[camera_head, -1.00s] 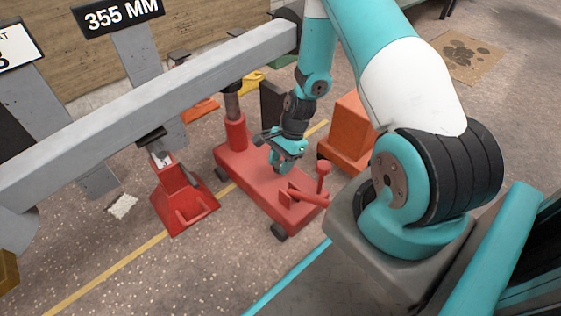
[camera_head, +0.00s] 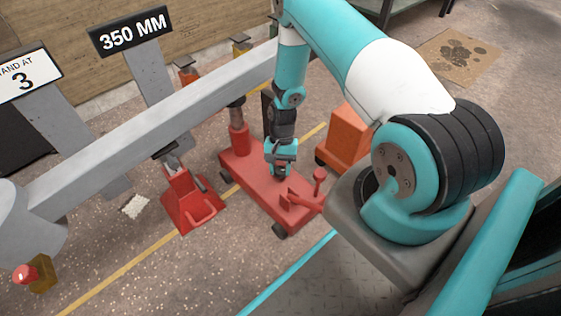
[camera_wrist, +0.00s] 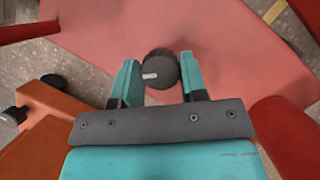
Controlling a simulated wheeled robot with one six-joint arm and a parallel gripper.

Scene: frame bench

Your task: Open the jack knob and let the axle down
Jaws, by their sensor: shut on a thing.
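The grey axle (camera_head: 150,127) runs across the head view, above the jack's upright post (camera_head: 239,138). The red trolley jack (camera_head: 238,175) stands on the floor; its black knob with a white mark (camera_wrist: 161,70) shows in the wrist view. My gripper (camera_head: 280,171) points down at the jack body; in the wrist view its teal fingers (camera_wrist: 160,78) are shut on the knob, one on each side. A red axle stand (camera_head: 180,200) stands below the axle, left of the jack. I cannot tell whether its top touches the axle.
A sign (camera_head: 132,30) reads 350 MM, and another (camera_head: 28,74) reads "AND AT 3" with its edge cut off. An orange block-shaped unit (camera_head: 346,137) stands right of the jack. A red button on a yellow box (camera_head: 36,274) is at lower left.

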